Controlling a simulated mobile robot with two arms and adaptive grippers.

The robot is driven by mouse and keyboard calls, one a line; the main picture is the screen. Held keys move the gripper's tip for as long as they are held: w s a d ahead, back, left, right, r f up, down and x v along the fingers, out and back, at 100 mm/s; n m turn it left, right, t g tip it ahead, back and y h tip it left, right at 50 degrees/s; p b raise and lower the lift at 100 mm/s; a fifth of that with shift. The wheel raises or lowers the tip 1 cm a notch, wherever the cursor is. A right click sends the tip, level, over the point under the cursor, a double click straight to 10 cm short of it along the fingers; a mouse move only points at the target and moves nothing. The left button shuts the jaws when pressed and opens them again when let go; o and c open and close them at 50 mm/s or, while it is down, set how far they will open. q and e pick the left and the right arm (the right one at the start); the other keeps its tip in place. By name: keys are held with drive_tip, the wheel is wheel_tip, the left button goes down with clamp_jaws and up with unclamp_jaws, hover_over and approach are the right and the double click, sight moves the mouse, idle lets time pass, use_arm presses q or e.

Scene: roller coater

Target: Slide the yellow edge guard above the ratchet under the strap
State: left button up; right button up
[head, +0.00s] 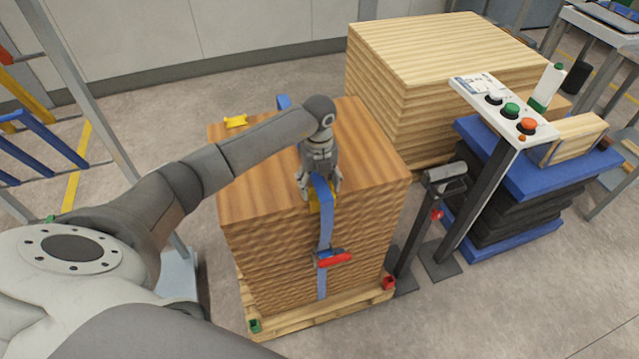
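The ratchet (333,258), with a red handle, is on the strap lower down. The gripper hides part of the strap on top. My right gripper is not in view.
Another yellow guard (236,122) lies at the stack's far left edge. The stack (270,255) stands on a pallet (335,306). A button post (505,107) and a grey post (412,230) stand close on the right. A lighter wood stack (440,50) is behind.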

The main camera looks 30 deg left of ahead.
sight(319, 189)
use_arm(q)
drive_tip(key=o, duration=0.5)
drive_tip(key=shift+c, duration=0.2)
wheel_tip(319, 189, up, 12)
idle(0.6)
